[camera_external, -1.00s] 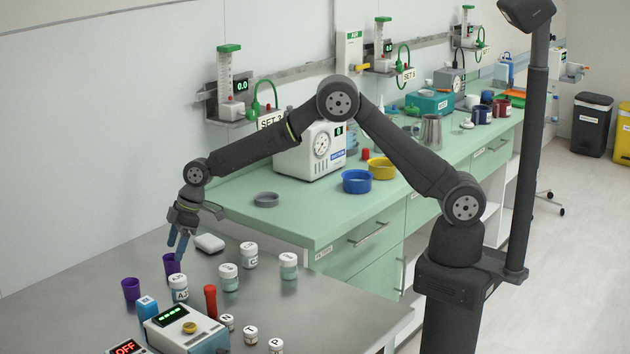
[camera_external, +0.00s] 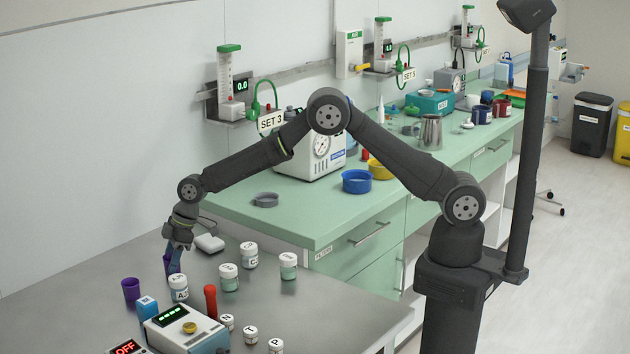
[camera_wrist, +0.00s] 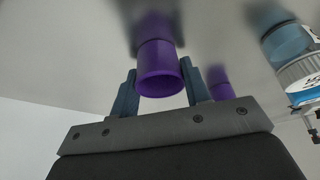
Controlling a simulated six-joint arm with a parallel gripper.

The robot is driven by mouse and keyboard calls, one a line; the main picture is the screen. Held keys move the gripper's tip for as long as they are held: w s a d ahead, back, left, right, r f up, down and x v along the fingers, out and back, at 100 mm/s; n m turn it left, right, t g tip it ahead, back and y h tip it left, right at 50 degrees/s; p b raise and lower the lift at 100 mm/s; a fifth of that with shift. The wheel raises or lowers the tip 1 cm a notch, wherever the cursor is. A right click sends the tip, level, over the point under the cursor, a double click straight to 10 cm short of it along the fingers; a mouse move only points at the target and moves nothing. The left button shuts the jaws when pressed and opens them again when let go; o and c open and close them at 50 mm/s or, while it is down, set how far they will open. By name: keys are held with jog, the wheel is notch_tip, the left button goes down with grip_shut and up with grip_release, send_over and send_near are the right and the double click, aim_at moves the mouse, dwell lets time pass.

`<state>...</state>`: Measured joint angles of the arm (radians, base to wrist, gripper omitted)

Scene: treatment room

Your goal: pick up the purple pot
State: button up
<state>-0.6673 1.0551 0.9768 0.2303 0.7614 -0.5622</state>
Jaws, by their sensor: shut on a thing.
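Two small purple pots show on the steel table. One purple pot (camera_external: 168,264) is at my gripper (camera_external: 174,267), whose blue fingers point down and partly hide it. In the wrist view this pot (camera_wrist: 160,72) sits between the two fingers, one on each side, with my gripper (camera_wrist: 159,68) shut on it. It looks upright and appears to be still at the table top, above its purple reflection. The other purple pot (camera_external: 131,289) stands apart, to the left and nearer the camera; in the wrist view a second purple pot (camera_wrist: 221,86) shows beyond the right finger.
A white-lidded jar (camera_external: 179,287) stands close to the right of the gripper; a jar (camera_wrist: 300,75) also shows at the wrist view's right edge. A white rounded object (camera_external: 209,243) lies behind. More jars and a device (camera_external: 187,330) stand to the right and front.

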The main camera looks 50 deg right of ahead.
jog(key=shift+r, duration=0.15)
